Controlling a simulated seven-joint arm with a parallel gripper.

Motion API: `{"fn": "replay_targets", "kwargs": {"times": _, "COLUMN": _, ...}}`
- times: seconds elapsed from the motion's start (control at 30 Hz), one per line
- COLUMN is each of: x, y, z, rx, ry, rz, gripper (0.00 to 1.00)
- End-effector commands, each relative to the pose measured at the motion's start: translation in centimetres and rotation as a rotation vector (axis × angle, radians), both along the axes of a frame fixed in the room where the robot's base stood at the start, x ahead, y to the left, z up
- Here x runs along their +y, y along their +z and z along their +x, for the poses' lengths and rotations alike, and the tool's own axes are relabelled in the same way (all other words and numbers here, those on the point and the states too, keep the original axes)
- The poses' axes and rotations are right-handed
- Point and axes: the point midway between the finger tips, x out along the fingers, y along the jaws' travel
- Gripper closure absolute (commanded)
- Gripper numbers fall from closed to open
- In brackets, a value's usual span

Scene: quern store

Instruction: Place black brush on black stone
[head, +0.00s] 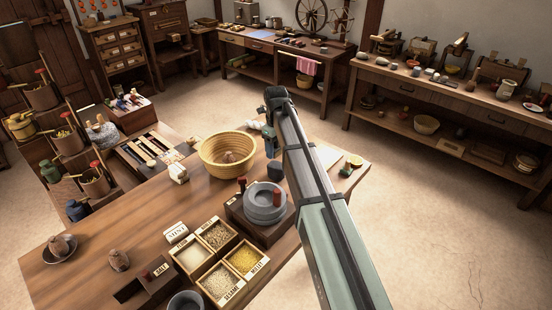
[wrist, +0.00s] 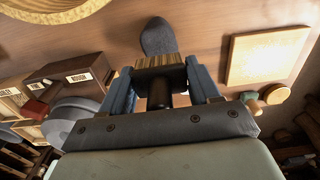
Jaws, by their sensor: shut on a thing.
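My gripper (wrist: 160,92) is shut on the black brush (wrist: 160,75), with a blue-grey finger on each side of it. The brush's pale brown bristles point away from the wrist, and its dark handle runs back between the fingers. The black stone (wrist: 157,38), dark and rounded, lies on the table just beyond the bristles in the wrist view. I cannot tell whether bristles and stone touch. In the head view my gripper (head: 270,135) is above the table's far side, with the dark stone (head: 275,170) just below it. The brush cannot be made out there.
The grey quern (head: 265,205) on its wooden base stands nearer me, left of my arm. A yellow basket (head: 228,165) is left of the gripper. A pale board (wrist: 265,56) lies right of the stone. The divided grain box (head: 205,252) is at the front.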

Motion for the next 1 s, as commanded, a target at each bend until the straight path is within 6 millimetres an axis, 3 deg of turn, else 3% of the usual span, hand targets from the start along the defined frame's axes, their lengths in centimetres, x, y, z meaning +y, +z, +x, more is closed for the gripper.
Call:
{"fn": "replay_targets", "kwargs": {"times": 0.47, "x": 0.0, "y": -4.5, "z": 0.0, "rx": 0.0, "ry": 0.001, "rz": 0.0, "gripper": 0.68}}
{"fn": "replay_targets", "kwargs": {"times": 0.87, "x": 0.0, "y": -4.9, "z": 0.0, "rx": 0.0, "ry": 0.001, "rz": 0.0, "gripper": 0.68}}
{"fn": "replay_targets", "kwargs": {"times": 0.9, "x": 0.0, "y": -4.9, "z": 0.0, "rx": 0.0, "ry": 0.001, "rz": 0.0, "gripper": 0.37}}
{"fn": "replay_targets", "kwargs": {"times": 1.0, "x": 0.0, "y": -4.9, "z": 0.0, "rx": 0.0, "ry": 0.001, "rz": 0.0, "gripper": 0.27}}
